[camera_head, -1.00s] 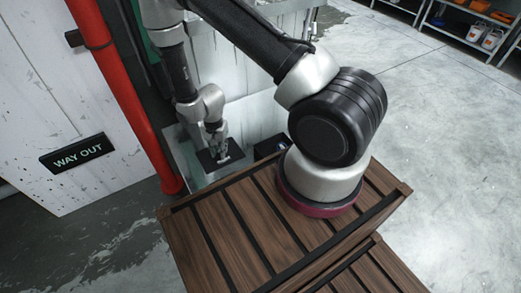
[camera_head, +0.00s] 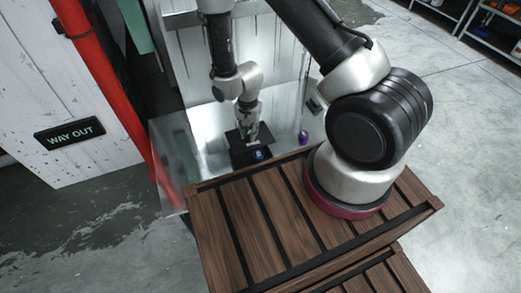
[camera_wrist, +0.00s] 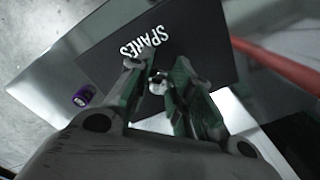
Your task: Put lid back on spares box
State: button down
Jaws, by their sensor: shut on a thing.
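My gripper (camera_head: 251,135) is shut on the small round knob (camera_wrist: 158,84) of a flat dark lid (camera_wrist: 195,40). The lid is marked SPARES in white. In the head view the lid (camera_head: 235,138) is at the gripper's fingertips, behind and partly over the dark spares box (camera_head: 240,160). The near part of the box shows below the lid, with a blue round item (camera_head: 258,155) at it. I cannot tell the gap between lid and box. In the wrist view the lid and fingers hide the box.
The box stands on a shiny metal table (camera_head: 205,150). A purple spool-like item (camera_head: 303,137) stands to the right; it also shows in the wrist view (camera_wrist: 84,95). A small dark object (camera_head: 317,104) lies behind it. A red pipe (camera_head: 100,80) rises at the left. Slatted wooden crates (camera_head: 235,225) are in front.

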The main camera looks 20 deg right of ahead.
notch_tip(320, 180, down, 9)
jog(key=shift+f, duration=0.1)
dwell(0.3)
jog(key=c, duration=1.3)
grip_release()
jog(key=shift+f, duration=0.1)
